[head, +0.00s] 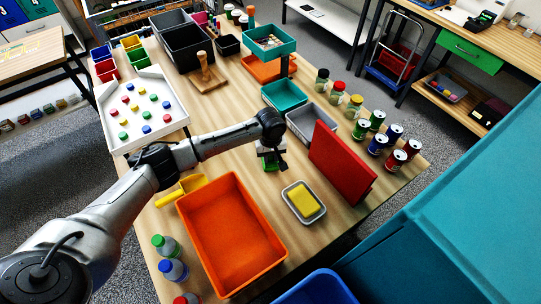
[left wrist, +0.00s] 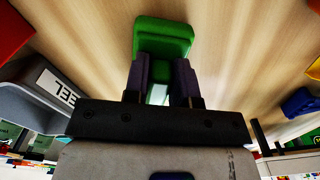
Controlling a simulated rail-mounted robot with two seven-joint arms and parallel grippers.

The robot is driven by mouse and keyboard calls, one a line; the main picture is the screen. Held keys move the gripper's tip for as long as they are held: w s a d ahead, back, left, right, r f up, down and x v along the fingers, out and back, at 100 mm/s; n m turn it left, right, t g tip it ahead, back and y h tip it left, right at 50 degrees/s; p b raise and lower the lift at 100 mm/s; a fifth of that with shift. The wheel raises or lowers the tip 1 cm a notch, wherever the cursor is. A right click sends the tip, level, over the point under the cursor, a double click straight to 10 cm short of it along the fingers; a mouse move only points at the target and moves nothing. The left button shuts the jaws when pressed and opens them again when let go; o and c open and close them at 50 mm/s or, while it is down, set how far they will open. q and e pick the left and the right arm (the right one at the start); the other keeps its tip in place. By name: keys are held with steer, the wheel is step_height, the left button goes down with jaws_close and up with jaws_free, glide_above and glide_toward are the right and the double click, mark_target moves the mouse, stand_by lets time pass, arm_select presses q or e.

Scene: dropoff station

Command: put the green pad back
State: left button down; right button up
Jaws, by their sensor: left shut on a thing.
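My left gripper (head: 269,157) is over the middle of the table, above the orange tray and left of the red panel. It is shut on the green pad (head: 268,166), which is mostly hidden under the gripper in the head view. In the left wrist view the green pad (left wrist: 163,36) sticks out past the two dark fingers (left wrist: 160,72). I cannot tell whether the pad touches the table. A small grey tray (head: 289,212) holds a yellow pad (head: 301,200), to the lower right of my gripper. My right gripper is not in view.
A large orange tray (head: 232,240) lies below my gripper, with a yellow scoop (head: 181,190) at its upper left. A grey bin (head: 307,117) and an upright red panel (head: 341,162) stand close on the right. Several cans (head: 378,144) stand beyond. Bare wood surrounds the gripper.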

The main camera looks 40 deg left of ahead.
arm_select(q)
steer(key=c, duration=0.9)
jaws_free()
steer(key=shift+f, duration=0.1)
steer(key=shift+c, duration=0.2)
steer(key=shift+r, duration=0.35)
step_height(320, 180, up, 12)
steer(key=p, duration=0.1)
steer(key=shift+f+p, duration=0.2)
steer(key=shift+p, duration=0.2)
